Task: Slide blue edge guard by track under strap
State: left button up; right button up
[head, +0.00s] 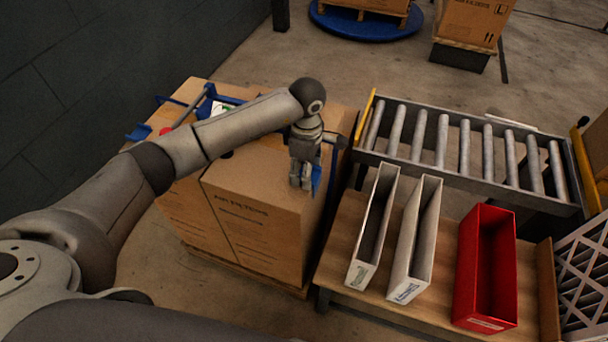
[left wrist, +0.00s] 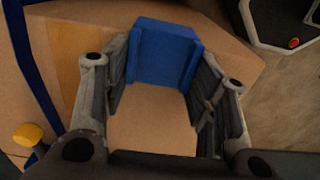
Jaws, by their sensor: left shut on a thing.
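My left gripper (head: 303,178) is over the right edge of the large cardboard boxes (head: 255,215), pointing down. It is shut on the blue edge guard (left wrist: 165,52), which sits between its fingers in the left wrist view. In the head view only a blue sliver of the guard (head: 317,181) shows beside the fingers, at the box edge by the roller track (head: 440,150). A blue strap (left wrist: 38,75) runs down the left of the left wrist view, apart from the guard. My right gripper is not in view.
Blue-framed gear (head: 207,100) lies on the box top, partly behind my left arm. A wooden table (head: 345,235) with two white bins (head: 415,240) and a red bin (head: 485,265) stands to the right. Open floor lies behind the boxes.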

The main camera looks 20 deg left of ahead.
pick_arm(q)
jog(key=shift+w+f+b, duration=0.1)
jog(key=shift+w+b, duration=0.95)
jog(key=shift+w, duration=0.5)
